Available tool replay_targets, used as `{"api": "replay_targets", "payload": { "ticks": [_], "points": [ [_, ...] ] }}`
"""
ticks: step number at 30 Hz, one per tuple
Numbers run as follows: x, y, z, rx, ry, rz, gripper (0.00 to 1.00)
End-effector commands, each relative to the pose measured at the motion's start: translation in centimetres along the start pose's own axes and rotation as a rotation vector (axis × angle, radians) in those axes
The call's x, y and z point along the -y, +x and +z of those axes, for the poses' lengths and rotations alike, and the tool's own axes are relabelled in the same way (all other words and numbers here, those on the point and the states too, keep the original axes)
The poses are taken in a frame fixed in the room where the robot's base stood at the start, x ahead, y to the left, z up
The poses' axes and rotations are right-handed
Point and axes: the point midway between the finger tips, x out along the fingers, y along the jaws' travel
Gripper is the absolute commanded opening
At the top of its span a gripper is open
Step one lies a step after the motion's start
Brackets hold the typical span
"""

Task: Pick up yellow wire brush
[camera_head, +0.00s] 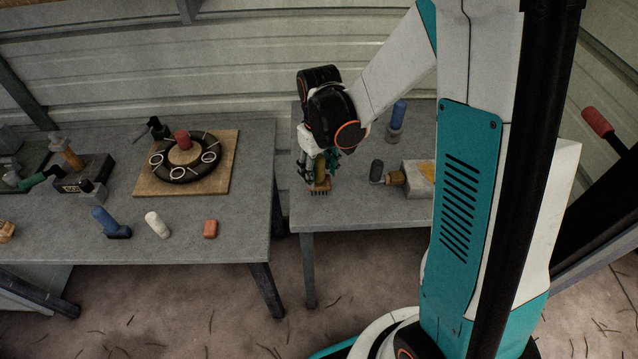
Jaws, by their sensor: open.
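The yellow wire brush (320,184) stands near the front left corner of the right-hand table (345,210). Its brown block and dark bristles show low down, and a yellowish part shows above, between my fingers. My gripper (317,168) points down over it, open, with a finger on either side of the brush. Whether the fingers touch it cannot be told. My wrist hides the top of the brush.
Right of the brush lie a dark-headed mallet (385,174) and a pale box (420,176); a blue-topped item (397,118) stands behind. Left, across a gap, another table (180,240) holds a ring on a board (215,185) and several tools.

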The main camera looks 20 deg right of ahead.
Motion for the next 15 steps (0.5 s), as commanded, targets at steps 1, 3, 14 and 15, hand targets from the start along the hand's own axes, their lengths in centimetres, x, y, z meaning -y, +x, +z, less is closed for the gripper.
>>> {"api": "replay_targets", "payload": {
  "ticks": [1, 3, 14, 15],
  "points": [
    [0.0, -0.08, 0.01, 0.0, 0.0, 0.0, 0.49],
    [0.0, -0.09, 0.01, 0.0, 0.0, 0.0, 0.45],
    [0.0, -0.11, 0.01, 0.0, 0.0, 0.0, 0.0],
    [0.0, -0.11, 0.01, 0.0, 0.0, 0.0, 0.0]
  ]
}}
